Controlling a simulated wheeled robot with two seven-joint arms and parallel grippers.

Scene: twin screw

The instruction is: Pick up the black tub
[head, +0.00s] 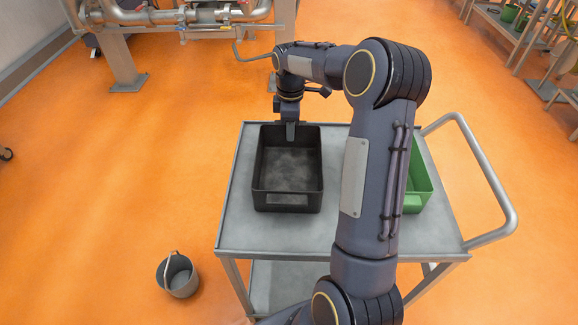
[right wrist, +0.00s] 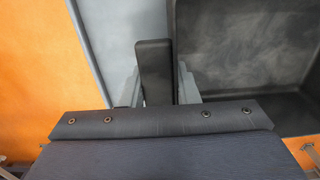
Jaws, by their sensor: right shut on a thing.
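The black tub (head: 262,201) stands upright on the grey cart top, left of the middle, open at the top and empty inside. My right gripper (head: 291,130) is at the far wall of the tub and points down, shut on that wall near its middle. In the right wrist view, the tub (right wrist: 240,50) fills the right side, with a dark finger (right wrist: 154,70) beside its wall. The exact contact is partly hidden. My left gripper does not show.
The cart (head: 335,232) has a handle (head: 500,195) on the right. A green tub (head: 418,185) stands on it, partly hidden by my right arm. A grey bucket (head: 178,275) is on the orange floor. Pipework (head: 190,15) stands behind.

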